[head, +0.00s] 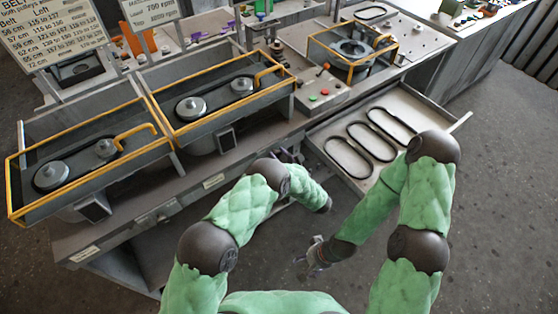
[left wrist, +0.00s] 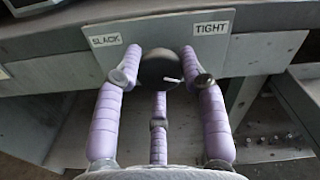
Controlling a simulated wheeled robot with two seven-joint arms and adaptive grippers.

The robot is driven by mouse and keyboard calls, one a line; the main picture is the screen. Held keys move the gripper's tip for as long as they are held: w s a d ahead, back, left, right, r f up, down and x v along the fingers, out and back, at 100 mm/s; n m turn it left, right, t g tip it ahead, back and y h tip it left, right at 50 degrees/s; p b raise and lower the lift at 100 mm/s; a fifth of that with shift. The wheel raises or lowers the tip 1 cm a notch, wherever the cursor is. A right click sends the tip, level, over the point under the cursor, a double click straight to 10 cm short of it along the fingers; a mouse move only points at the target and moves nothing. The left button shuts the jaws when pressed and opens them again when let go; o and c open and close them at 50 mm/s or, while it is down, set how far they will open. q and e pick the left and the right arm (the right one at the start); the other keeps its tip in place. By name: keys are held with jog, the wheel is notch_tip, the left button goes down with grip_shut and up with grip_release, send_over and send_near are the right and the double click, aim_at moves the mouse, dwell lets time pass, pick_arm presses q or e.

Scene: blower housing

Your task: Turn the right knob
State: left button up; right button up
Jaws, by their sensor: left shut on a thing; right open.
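A black round knob (left wrist: 158,68) with a white pointer mark sits on a grey front panel between a SLACK label and a TIGHT label in the left wrist view. The pointer is toward the TIGHT side. My left gripper (left wrist: 163,78) is shut on the knob, with a purple finger on each side and one below. In the head view my left gripper (head: 290,156) is at the bench front, mostly hidden behind my own arm, and the knob cannot be made out there. My right gripper (head: 318,252) is open and empty over the floor, apart from the bench.
Two yellow-framed pulley housings (head: 213,100) stand on the bench at the left. A control box (head: 320,94) with red and green buttons is right of them. An open drawer (head: 340,176) with several black belts sticks out right of my left gripper.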

pick_arm(q)
jog(key=shift+s+f+n+b, duration=0.1)
jog(key=shift+f+n+b, duration=0.05)
jog(key=shift+n+b, duration=0.85)
jog(key=shift+f+n+b, duration=0.15)
jog(key=shift+n+b, duration=0.65)
jog(key=shift+b, duration=0.35)
jog(key=o, duration=1)
jog(key=shift+o, duration=0.8)
jog(key=shift+d, duration=0.1)
jog(key=shift+r, duration=0.15)
jog(key=v, duration=0.7)
jog(key=shift+s, duration=0.15)
jog(key=shift+d, duration=0.1)
